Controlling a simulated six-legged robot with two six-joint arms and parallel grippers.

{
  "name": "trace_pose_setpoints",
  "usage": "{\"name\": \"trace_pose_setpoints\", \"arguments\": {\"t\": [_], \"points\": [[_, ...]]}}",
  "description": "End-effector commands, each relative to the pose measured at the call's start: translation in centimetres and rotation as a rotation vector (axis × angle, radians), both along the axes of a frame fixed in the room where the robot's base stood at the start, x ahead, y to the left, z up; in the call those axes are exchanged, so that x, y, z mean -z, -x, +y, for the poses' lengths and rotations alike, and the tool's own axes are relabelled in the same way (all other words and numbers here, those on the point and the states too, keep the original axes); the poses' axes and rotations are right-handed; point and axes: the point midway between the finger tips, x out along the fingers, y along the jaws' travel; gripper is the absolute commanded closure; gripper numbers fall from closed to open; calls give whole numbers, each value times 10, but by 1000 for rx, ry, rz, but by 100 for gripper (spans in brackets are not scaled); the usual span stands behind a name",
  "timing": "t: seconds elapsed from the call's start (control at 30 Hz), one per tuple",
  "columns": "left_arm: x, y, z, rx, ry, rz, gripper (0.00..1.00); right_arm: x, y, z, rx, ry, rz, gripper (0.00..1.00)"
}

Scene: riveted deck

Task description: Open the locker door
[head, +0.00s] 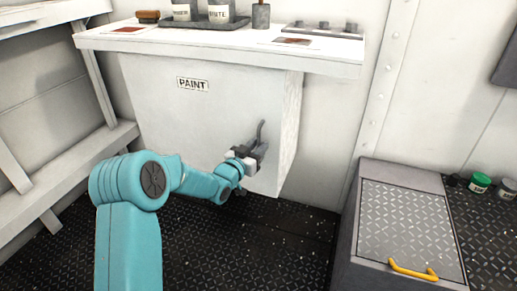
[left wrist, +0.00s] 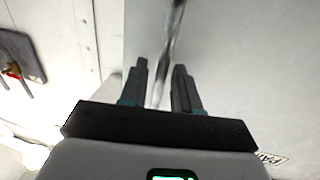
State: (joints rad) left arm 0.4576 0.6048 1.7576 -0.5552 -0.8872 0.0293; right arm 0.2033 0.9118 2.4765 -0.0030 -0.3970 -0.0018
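The white locker (head: 215,120) hangs under a work surface and bears a PAINT label (head: 193,84) on its front. Its door front looks flush and closed. A dark grey handle (head: 261,130) is near the right edge of the door. My left gripper (head: 256,150) is at the handle, its fingers partly merging with it in the head view. In the left wrist view the handle's bar (left wrist: 170,50) runs between the two fingers of my left gripper (left wrist: 161,72). The fingers are apart, with a gap beside the bar. My right gripper is not in view.
The work surface (head: 230,45) above holds labelled cans (head: 220,11), a brush (head: 147,16) and a tray. White shelving (head: 70,165) stands at left. A low hatch box (head: 405,225) with a yellow handle (head: 412,270) stands at right. The dark deck (head: 270,245) below the locker is clear.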

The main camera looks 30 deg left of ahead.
Motion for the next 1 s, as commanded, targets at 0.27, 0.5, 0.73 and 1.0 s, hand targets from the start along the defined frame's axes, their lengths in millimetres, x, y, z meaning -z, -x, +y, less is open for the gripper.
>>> {"name": "trace_pose_setpoints", "arguments": {"t": [0.27, 0.5, 0.73, 1.0], "points": [[0, -12, 2, -1, 1, 0, 69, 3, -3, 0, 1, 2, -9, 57], [0, -11, 2, -1, 1, 0, 98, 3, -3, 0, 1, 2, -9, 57], [0, -11, 2, 0, 0, 0, 100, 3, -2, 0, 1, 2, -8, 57], [-1, -12, 5, 6, 1, -2, 100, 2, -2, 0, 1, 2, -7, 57]]}}
